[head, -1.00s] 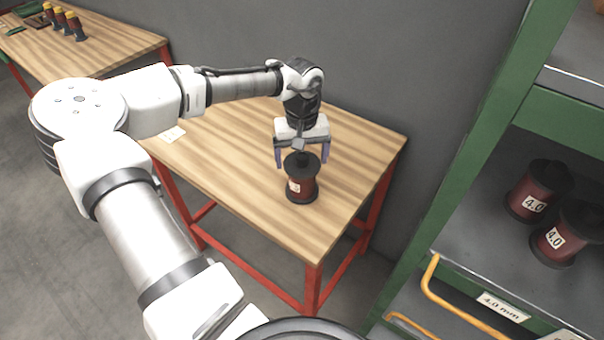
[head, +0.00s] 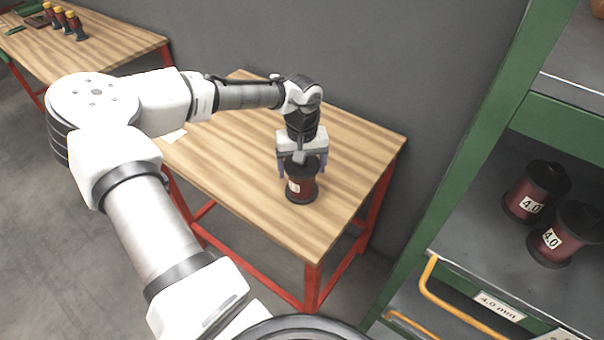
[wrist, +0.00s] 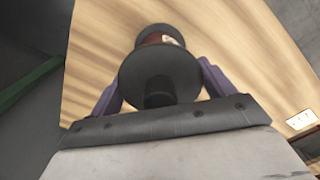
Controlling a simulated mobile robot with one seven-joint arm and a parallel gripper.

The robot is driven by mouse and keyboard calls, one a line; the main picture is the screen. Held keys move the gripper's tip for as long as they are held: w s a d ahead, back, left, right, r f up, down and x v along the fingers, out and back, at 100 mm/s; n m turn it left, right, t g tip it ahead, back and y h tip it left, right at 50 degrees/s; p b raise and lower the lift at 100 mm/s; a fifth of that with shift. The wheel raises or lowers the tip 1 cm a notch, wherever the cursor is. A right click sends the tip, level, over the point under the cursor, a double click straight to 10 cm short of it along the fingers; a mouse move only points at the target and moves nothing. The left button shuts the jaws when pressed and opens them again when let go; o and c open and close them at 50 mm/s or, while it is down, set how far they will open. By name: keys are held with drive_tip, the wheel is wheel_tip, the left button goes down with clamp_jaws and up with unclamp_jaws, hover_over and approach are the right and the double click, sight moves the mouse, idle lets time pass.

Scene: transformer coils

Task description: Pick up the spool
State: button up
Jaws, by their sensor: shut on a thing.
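The spool (head: 300,188) stands upright on the wooden table, dark red with black flanges and a white label. In the wrist view the spool (wrist: 158,72) shows its black top flange and hub between the purple fingers. My gripper (head: 302,168) points down over the spool from above, with a finger on each side of its top. It is shut on the spool; the exact contact points are partly hidden. The gripper also shows in the wrist view (wrist: 160,88).
The wooden table (head: 240,175) has red legs and free surface around the spool. A green shelf (head: 470,150) at the right holds two spools (head: 537,190) labelled 4.0. A second table (head: 110,45) at the back left carries several small yellow-topped items. A grey wall stands behind.

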drive_tip(key=shift+r, duration=0.2)
wheel_tip(320, 180, up, 18)
drive_tip(key=b, duration=0.5)
drive_tip(key=shift+f+b, duration=0.25)
drive_tip(key=shift+b, duration=0.1)
drive_tip(key=shift+w+r, duration=0.1)
